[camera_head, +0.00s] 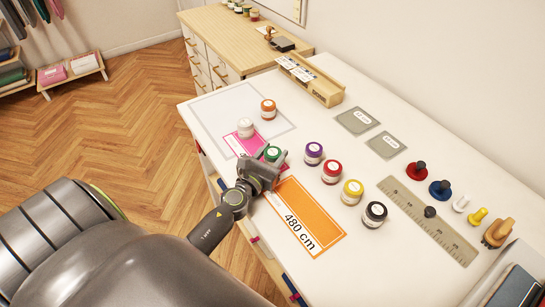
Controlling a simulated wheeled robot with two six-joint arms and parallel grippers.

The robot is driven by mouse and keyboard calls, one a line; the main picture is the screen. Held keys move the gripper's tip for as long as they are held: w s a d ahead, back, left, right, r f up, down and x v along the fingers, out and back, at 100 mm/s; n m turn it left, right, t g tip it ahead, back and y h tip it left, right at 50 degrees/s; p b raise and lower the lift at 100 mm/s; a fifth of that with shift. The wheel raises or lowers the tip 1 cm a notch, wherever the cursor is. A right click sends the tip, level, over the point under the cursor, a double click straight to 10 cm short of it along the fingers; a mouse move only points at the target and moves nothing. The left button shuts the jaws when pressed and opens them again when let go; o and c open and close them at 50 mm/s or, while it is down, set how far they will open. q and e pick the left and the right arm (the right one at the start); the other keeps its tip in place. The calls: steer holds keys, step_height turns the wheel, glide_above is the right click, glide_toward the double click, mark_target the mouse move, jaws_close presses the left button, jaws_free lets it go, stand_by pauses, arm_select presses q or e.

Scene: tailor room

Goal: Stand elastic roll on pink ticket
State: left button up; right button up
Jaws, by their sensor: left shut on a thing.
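The pink ticket (233,143) lies flat near the left edge of the white table, partly covered by my gripper. A white roll (246,128) stands upright at the ticket's far edge. My left gripper (268,161) is shut on a green-topped roll (272,152), over the near right part of the pink ticket. The gripper hides the roll's lower part, so I cannot tell whether it touches the ticket. An orange roll (268,109) stands farther back. I cannot tell from labels which roll is the elastic one. My right gripper is not in view.
An orange ticket marked 480 cm (305,217) lies nearer. Purple (313,153), red (331,172), yellow (352,192) and black (374,215) rolls stand in a row to the right. A ruler (428,220) and several knobbed tools lie beyond. A wooden rack (311,80) stands behind.

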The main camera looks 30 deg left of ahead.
arm_select(q)
steer(key=shift+f, duration=0.15)
steer(key=o, duration=1)
steer(key=shift+r, duration=0.3)
steer(key=s, duration=0.3)
steer(key=s+b, duration=0.1)
steer(key=s, duration=0.3)
steer(key=s+d+b, duration=0.1)
steer(key=s, duration=0.3)
steer(key=shift+f, duration=0.2)
steer(key=shift+s+r+b, duration=0.1)
steer(key=shift+s+b, duration=0.2)
steer(key=shift+s, duration=0.25)
